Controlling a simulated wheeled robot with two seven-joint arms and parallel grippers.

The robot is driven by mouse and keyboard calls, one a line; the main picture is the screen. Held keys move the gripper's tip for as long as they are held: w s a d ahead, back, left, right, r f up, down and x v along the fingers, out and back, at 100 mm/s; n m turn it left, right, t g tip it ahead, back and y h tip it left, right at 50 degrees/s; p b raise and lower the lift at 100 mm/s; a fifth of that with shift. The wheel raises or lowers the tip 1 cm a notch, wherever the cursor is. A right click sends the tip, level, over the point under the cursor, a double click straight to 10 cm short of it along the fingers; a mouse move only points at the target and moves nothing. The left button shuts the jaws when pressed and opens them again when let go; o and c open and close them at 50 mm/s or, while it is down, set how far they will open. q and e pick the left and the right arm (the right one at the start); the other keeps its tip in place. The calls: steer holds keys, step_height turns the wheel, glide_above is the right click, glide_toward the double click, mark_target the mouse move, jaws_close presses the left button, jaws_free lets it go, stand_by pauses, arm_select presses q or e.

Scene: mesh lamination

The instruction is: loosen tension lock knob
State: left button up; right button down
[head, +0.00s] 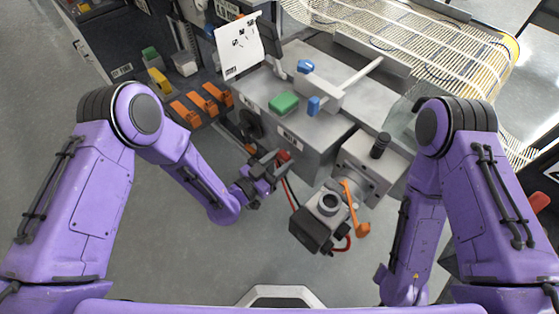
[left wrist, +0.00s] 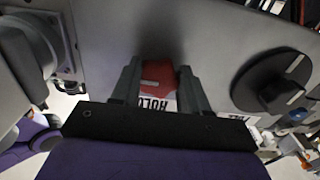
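A red knob (head: 284,156) sits on the front panel of the grey machine, and it also shows in the left wrist view (left wrist: 158,75) above a white label partly reading "HOLD". My left gripper (head: 274,164) is at the panel, close to the red knob. In the left wrist view its two fingers (left wrist: 158,88) stand apart, one on each side of the knob; I cannot tell whether they touch it. A dark round handwheel (left wrist: 272,82) is on the same panel to the right, also in the head view (head: 250,124). My right gripper is not visible.
A grey block with an orange lever (head: 355,208) and a dark motor-like unit (head: 311,232) stick out right of my left gripper. Orange trays (head: 203,103) lie left. The floor below is clear.

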arm_select(q)
steer(key=n+b, duration=0.1)
steer(key=n, duration=0.3)
steer(key=n+b, duration=0.1)
steer(key=n, duration=0.3)
steer(key=shift+s+d+n+b, duration=0.1)
steer(key=shift+s+n+b, duration=0.05)
steer(key=shift+n+b, duration=0.15)
steer(key=n+b, duration=0.1)
steer(key=n, duration=0.3)
steer(key=shift+r+n, duration=0.1)
steer(key=shift+n, duration=0.2)
steer(key=n, duration=0.4)
steer(key=shift+d+r+n+b, duration=0.1)
steer(key=shift+r+n+b, duration=0.05)
steer(key=shift+n+b, duration=0.2)
steer(key=shift+s, duration=0.1)
steer(key=o, duration=1.1)
steer(key=shift+c, duration=0.2)
